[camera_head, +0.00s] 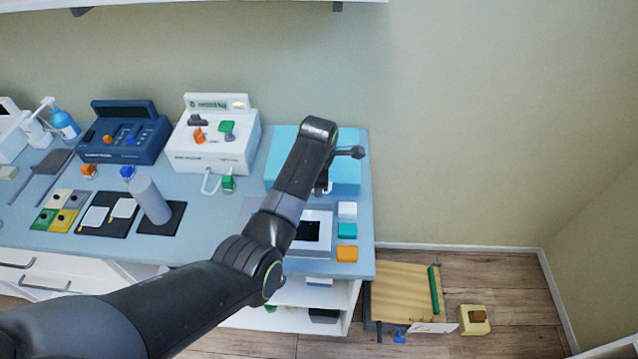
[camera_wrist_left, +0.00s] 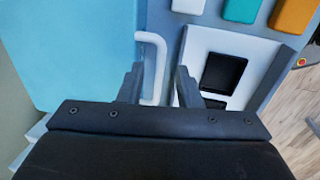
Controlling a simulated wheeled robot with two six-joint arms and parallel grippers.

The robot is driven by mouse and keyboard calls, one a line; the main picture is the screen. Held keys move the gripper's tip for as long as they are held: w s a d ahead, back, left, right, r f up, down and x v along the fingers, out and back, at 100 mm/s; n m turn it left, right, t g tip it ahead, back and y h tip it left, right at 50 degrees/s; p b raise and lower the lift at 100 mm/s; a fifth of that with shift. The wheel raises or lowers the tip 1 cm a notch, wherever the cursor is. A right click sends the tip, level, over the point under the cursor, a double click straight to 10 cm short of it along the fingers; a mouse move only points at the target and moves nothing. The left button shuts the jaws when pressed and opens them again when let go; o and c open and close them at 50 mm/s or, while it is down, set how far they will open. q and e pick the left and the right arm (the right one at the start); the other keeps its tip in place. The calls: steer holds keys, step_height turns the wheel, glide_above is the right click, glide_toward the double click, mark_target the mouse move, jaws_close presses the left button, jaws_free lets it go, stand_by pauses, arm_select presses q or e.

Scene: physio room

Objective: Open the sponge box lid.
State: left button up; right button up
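The sponge box (camera_head: 346,174) is teal and stands at the right end of the bench, its lid lying flat and looking closed. My left arm hides its middle in the head view. In the left wrist view the teal lid (camera_wrist_left: 70,45) fills the left side, with a white bar handle (camera_wrist_left: 160,48) at its edge. My left gripper (camera_wrist_left: 158,88) is open, with the handle's bar between its fingers, nearer the left one. I cannot tell whether they touch. In the head view its fingers are mostly hidden behind my wrist. My right gripper is not in view.
A white device with a dark screen (camera_head: 311,230) and white, teal and orange blocks (camera_head: 347,230) sit close in front of the box. A white console (camera_head: 215,140) and a blue console (camera_head: 123,135) stand to its left.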

arm_select(q)
steer(key=shift+w+f, duration=0.15)
steer(key=shift+f, duration=0.8)
steer(key=shift+c, duration=0.3)
jaws_close()
